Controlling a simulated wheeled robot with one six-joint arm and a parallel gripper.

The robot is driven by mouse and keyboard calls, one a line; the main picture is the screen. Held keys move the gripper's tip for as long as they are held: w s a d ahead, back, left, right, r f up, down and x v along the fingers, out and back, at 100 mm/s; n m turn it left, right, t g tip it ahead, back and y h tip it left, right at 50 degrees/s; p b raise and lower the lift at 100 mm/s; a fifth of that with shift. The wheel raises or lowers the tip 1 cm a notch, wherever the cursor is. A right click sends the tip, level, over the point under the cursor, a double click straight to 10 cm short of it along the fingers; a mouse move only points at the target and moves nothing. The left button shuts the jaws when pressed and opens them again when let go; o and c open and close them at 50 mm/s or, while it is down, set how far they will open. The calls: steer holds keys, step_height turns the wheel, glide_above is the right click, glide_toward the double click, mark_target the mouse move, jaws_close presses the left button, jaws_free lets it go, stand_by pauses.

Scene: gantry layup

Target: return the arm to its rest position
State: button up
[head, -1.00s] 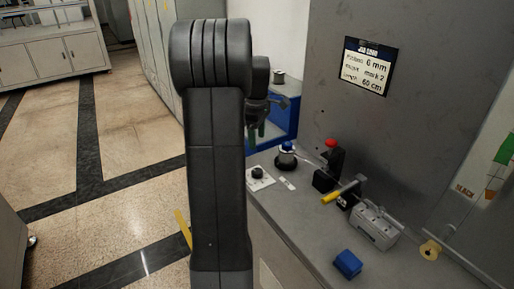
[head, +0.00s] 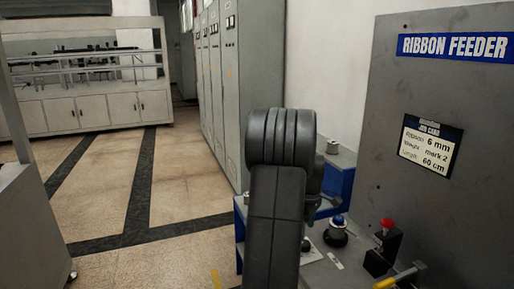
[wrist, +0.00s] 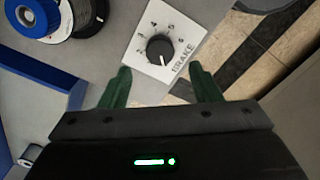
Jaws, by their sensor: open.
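My gripper (wrist: 160,84) shows in the wrist view with its two green fingers spread apart and nothing between them. Beyond the fingertips is the white brake plate with a black dial (wrist: 160,48); a gap to the fingers cannot be judged. In the head view my dark arm (head: 275,190) stands bent in the middle of the picture, and it hides the gripper. The arm's upper joint is in front of the blue-sided bench part.
A grey panel with a ribbon feeder sign (head: 454,46) and a job card (head: 428,146) rises at the right. On the bench are a blue-topped spool (head: 337,230), a red-topped black device (head: 384,246) and a yellow-ended bar (head: 400,278). Open floor (head: 110,185) lies to the left.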

step_height(320, 180, down, 6)
steer(key=shift+r, duration=0.1)
stand_by(0.5)
